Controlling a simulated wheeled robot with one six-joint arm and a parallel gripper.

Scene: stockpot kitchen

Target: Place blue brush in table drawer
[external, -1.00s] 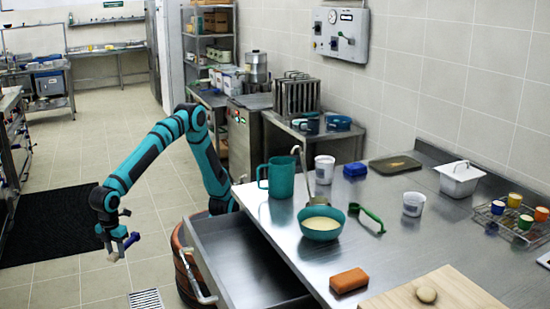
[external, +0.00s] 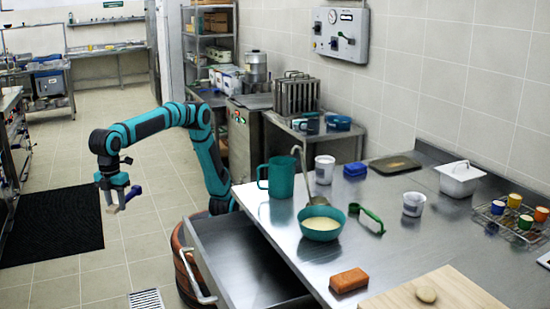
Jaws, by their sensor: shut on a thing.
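My gripper (external: 116,192) is at the left, raised over the floor and out beyond the drawer's front. It is shut on the blue brush (external: 133,192). The brush's blue part shows to the right of the fingers and a pale part shows below them; its middle is hidden by the fingers. The table drawer (external: 206,282) is pulled open under the steel table (external: 300,270), and the visible part of its inside looks empty. The gripper and brush are well apart from the drawer, to its left.
On the table stand a teal pitcher (external: 281,177), a teal bowl (external: 320,231) with pale contents and a ladle (external: 316,199). An orange block (external: 349,281) and a cutting board (external: 450,292) lie at the front.

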